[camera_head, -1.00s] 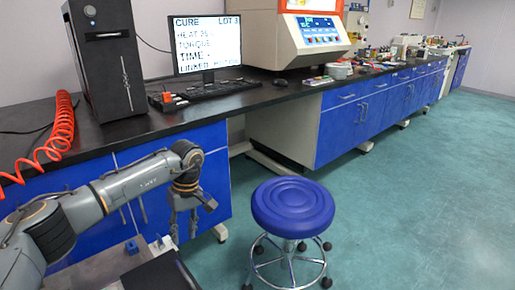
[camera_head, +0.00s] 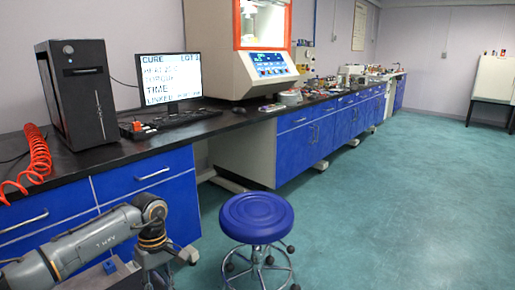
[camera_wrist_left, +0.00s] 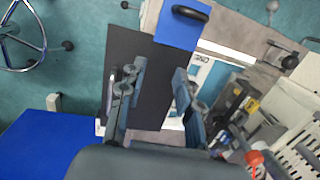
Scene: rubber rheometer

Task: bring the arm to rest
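My left arm comes in from the lower left in the head view. Its wrist is bent down, and my left gripper (camera_head: 160,274) hangs low in front of the blue drawers, partly cut off by the bottom edge. In the left wrist view my left gripper (camera_wrist_left: 155,88) has its two fingers spread apart, with nothing between them. Below the fingers is a dark flat panel (camera_wrist_left: 145,60). My right gripper does not show.
A black-topped bench with blue cabinets (camera_head: 145,190) runs along the wall. It carries a computer tower (camera_head: 80,100), a monitor (camera_head: 172,78) and a rheometer (camera_head: 258,75). A blue stool (camera_head: 257,217) stands in front. Open green floor (camera_head: 400,210) lies to the right.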

